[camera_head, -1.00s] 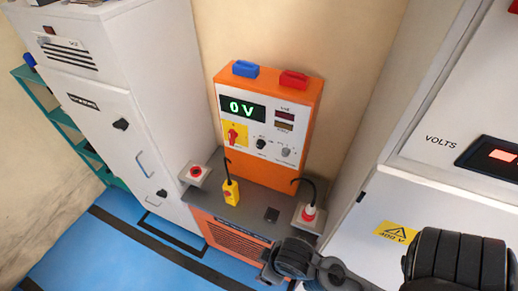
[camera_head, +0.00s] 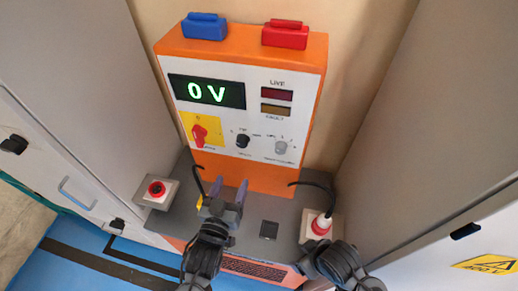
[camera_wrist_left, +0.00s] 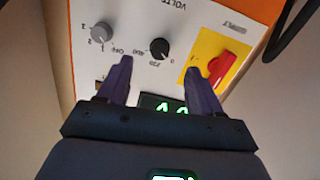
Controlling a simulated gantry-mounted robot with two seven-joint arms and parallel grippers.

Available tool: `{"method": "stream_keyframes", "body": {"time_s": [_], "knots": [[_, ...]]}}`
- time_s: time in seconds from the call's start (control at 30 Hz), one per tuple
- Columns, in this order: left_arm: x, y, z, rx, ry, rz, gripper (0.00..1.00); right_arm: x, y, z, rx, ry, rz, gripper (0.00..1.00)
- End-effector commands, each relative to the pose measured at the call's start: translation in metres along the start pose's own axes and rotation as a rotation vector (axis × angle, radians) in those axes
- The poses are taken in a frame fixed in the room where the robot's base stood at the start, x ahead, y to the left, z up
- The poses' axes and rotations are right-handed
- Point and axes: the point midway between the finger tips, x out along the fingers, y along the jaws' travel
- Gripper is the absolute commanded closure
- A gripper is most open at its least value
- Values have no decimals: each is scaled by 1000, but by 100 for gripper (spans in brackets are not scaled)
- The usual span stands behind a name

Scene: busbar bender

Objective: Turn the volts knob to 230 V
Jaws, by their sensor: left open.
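The volts knob (camera_head: 243,141) is a small black knob on the white panel of the orange unit. In the left wrist view, the volts knob (camera_wrist_left: 160,47) has marks around it that read 0, 230 and 400. Its exact pointer direction is too small to tell. The green display (camera_head: 207,91) reads 0 V. My left gripper (camera_head: 229,185) is open and empty, below and in front of the panel. In the left wrist view, its two purple fingers (camera_wrist_left: 160,68) stand on either side of the knob's line, apart from it. My right gripper's fingers do not show.
A red switch on yellow (camera_head: 202,131) sits left of the knob, and a grey selector (camera_head: 281,147) sits right. Cables hang near the panel. White cabinets (camera_head: 440,140) flank the unit.

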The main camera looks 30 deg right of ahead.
Motion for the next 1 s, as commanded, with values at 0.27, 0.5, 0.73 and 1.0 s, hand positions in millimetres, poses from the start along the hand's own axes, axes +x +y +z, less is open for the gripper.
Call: {"method": "stream_keyframes", "body": {"time_s": [0.27,0.5,0.73,1.0], "knots": [[19,-6,-20,53,65,12,35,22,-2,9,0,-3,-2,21],[48,-6,-24,54,65,10,35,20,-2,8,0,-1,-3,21],[85,-5,-26,55,65,11,35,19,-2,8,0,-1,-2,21],[114,-5,-27,54,65,10,35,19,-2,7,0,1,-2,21]]}}
